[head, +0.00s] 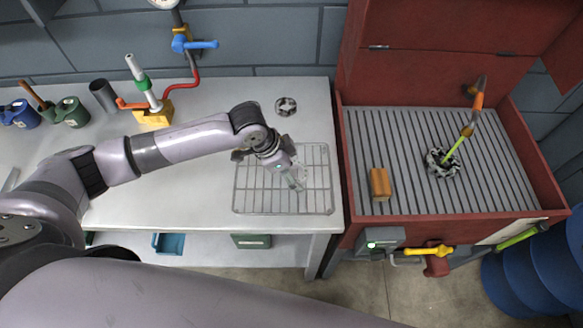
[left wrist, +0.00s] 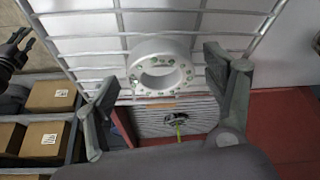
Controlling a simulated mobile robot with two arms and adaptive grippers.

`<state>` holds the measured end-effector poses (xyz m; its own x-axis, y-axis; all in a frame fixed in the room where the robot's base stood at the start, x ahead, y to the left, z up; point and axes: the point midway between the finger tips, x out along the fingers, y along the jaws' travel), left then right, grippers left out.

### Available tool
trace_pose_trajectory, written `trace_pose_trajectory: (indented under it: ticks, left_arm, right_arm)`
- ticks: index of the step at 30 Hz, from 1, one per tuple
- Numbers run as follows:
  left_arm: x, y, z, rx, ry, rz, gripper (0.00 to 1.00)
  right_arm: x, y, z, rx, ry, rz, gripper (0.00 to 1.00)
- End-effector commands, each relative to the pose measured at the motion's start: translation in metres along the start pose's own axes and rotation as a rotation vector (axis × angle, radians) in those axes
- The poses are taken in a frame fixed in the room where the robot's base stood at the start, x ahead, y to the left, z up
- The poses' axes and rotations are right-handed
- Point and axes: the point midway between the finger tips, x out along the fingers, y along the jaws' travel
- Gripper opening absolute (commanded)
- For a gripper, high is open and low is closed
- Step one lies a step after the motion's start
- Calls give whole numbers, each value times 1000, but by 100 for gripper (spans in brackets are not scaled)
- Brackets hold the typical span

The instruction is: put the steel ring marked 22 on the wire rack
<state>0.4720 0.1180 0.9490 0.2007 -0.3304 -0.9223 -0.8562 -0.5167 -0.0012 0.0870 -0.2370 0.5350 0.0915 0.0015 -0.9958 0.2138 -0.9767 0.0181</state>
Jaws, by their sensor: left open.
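The wire rack (head: 250,200) lies on the white bench at its right end. My left gripper (head: 294,180) is over it, pointing down. In the left wrist view the rack (left wrist: 78,46) fills the upper part. A pale steel ring (left wrist: 162,86) with small green spots shows there between the two spread fingers of the left gripper (left wrist: 163,75). The ring overlaps the rack's bars, and neither finger visibly grips it. I cannot read a number on it. In the head view the gripper largely hides this spot. A dark jaw-like part (left wrist: 14,52) at the wrist view's left edge may be my right gripper.
A spotted round part (head: 286,106) lies behind the rack. A red basin (head: 350,160) with a slatted floor stands to the right, holding an orange-brown block (head: 380,184) and a black-and-white round part (head: 436,165). A pump-like tool (head: 152,110) stands at the back left.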

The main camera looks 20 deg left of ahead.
Motion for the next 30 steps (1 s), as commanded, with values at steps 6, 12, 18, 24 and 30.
trace_pose_trajectory:
  ticks: [6, 12, 18, 24, 30]
  left_arm:
    - [-6, -1, -1, 0, 1, -2, 76]
    - [-41, -2, -1, 2, 3, -5, 76]
    - [-84, -1, -1, 1, 2, -5, 76]
    - [-113, -1, 0, 0, 0, -2, 76]
    - [-123, 0, -1, 0, 1, -1, 76]
  right_arm:
    - [1, 0, 0, 0, 1, 0, 31]
    - [8, 0, 0, 0, 1, 0, 31]
    - [14, -1, 0, 0, 1, -1, 31]
    - [18, -3, 0, 1, 1, -3, 31]
    - [18, -4, 0, 2, 2, -4, 31]
